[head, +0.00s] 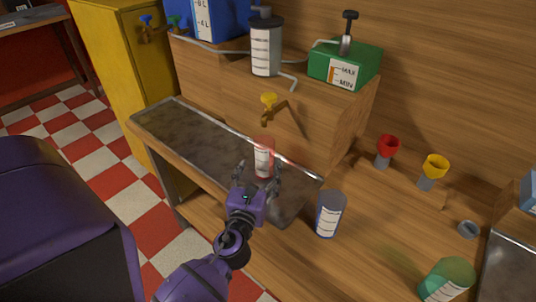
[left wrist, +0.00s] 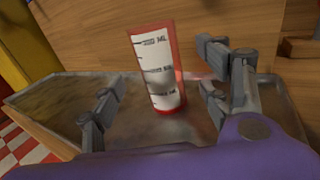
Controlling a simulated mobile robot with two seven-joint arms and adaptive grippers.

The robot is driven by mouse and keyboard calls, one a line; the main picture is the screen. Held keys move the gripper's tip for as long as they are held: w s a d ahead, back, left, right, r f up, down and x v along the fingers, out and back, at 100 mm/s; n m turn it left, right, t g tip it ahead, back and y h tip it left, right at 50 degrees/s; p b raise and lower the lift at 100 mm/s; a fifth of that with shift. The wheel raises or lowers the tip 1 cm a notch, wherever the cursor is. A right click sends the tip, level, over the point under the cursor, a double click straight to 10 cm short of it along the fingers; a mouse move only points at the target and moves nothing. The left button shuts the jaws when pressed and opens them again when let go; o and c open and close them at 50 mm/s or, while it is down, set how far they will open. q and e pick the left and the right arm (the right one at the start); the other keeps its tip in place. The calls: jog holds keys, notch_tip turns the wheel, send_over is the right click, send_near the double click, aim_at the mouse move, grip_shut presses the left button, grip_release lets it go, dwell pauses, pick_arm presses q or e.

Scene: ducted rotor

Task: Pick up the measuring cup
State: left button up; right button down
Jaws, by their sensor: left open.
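A red measuring cup (head: 263,158) with a white scale stands on the metal tray (head: 180,137). The left wrist view shows the cup (left wrist: 158,68) upright, slightly tilted in the picture, just ahead of my gripper. My left gripper (head: 258,178) is open, its fingers spread to either side of the cup's near side. In the left wrist view the fingers (left wrist: 155,98) show at left and right with the cup between them in the picture. I cannot tell whether any finger touches it. My right gripper is not in view.
A blue-grey measuring cup (head: 329,215) stands right of the tray, and a green one (head: 446,280) at the lower right. A brass tap with a yellow handle (head: 269,103) sticks out above the tray. Red (head: 387,147) and yellow (head: 434,168) funnels stand at right.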

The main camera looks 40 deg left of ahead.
aim_at(262, 159)
pick_arm(q)
jog(key=shift+w+a+r, duration=0.2)
jog(key=shift+w, duration=0.2)
jog(key=shift+w+a+r, duration=0.15)
jog(key=shift+w, duration=0.25)
jog(key=p+x, duration=0.1)
jog(key=x, duration=0.3)
jog(key=shift+w+a, duration=0.15)
jog(key=shift+w, duration=0.05)
jog(key=shift+r, duration=0.1)
jog(key=c, duration=1.6)
